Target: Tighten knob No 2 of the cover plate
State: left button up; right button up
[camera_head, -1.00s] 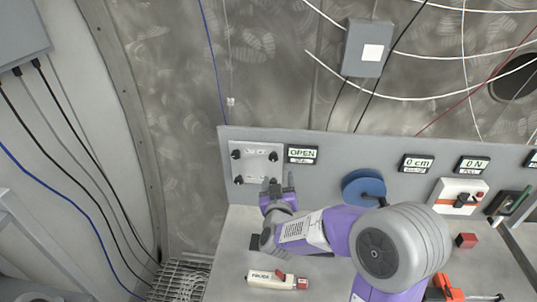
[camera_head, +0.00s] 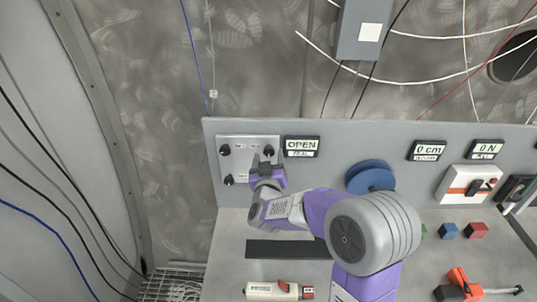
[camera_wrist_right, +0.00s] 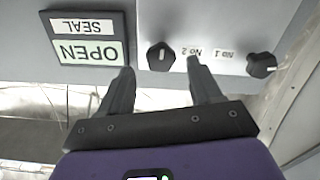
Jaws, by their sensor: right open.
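The cover plate (camera_head: 247,143) is a pale square plate on the grey panel's left part, with dark knobs at its corners. Knob No 2 (camera_head: 268,150) is its upper right knob. In the right wrist view, which is upside down, knob No 2 (camera_wrist_right: 160,56) is black with a white mark, beside its printed label. My right gripper (camera_head: 264,162) is open and empty in front of the plate's right side. In the wrist view its fingertips (camera_wrist_right: 160,67) lie either side of knob No 2, with no contact visible. My arm hides the plate's lower right corner. My left gripper is out of view.
A display (camera_head: 301,147) right of the plate reads OPEN, SEAL. A white-and-red tool (camera_head: 278,290) lies on the bench.

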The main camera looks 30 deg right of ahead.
aim_at(269, 151)
jog(key=shift+x, duration=1.1)
jog(key=shift+w, duration=0.1)
jog(key=c, duration=1)
jog(key=shift+f+m+b, duration=0.15)
jog(key=shift+m+b, duration=0.95)
jog(key=shift+c, duration=0.2)
jog(key=m+b, duration=0.5)
jog(key=shift+d, duration=0.15)
jog(key=m+b, duration=0.3)
jog(key=m, duration=0.1)
jog(key=shift+f+m+b, duration=0.1)
jog(key=shift+m+b, duration=0.2)
jog(key=shift+b, duration=0.1)
jog(key=shift+m+b, duration=1.2)
jog(key=shift+m, duration=0.5)
